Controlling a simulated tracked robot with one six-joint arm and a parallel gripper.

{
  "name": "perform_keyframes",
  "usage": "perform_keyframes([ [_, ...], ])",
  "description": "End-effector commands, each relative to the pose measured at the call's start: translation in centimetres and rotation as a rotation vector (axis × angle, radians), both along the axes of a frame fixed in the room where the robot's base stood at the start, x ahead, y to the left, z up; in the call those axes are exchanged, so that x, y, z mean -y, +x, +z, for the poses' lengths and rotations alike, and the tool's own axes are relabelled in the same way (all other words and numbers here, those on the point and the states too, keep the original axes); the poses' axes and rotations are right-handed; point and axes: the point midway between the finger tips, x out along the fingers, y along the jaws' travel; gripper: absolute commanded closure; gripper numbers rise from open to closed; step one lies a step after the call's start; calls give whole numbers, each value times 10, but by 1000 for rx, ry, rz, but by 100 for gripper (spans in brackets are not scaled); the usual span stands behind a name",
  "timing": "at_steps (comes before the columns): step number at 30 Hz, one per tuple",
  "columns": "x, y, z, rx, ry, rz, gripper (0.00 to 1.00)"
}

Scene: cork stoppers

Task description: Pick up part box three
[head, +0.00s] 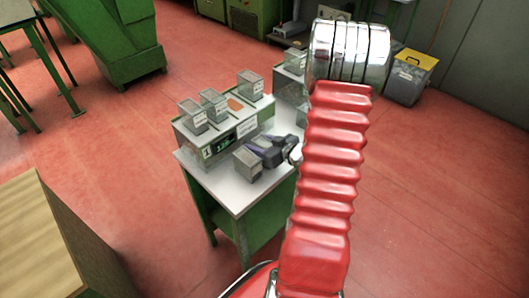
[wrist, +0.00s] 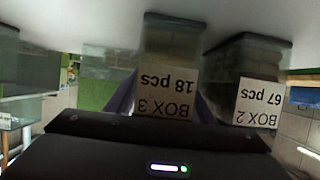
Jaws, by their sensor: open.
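Part box three (wrist: 168,62) is a clear box with a white label reading "BOX 3, 18 pcs", upside down in the wrist view. It stands straight ahead of my gripper, with purple finger parts showing on both sides of it. In the head view my gripper (head: 262,152) is low over the front of the white-topped table (head: 233,193), open. A grey box (head: 248,164) is at its fingers there; its label cannot be read. Whether the fingers touch the box cannot be told. My arm hides part of the table's right side.
Box 2 (wrist: 245,72), labelled "67 pcs", stands close beside box three in the wrist view. In the head view several clear boxes, one of them here (head: 192,117), stand on a grey scale unit (head: 220,142) behind my gripper. A wooden-topped block (head: 38,240) is at lower left.

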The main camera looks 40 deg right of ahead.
Motion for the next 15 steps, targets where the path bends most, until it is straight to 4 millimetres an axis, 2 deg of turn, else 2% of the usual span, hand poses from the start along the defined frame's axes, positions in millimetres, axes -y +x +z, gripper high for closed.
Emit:
perform_keyframes([
  [5, 0, 0, 0, 0, 0, 0, 52],
  [15, 0, 0, 0, 0, 0, 0, 75],
])
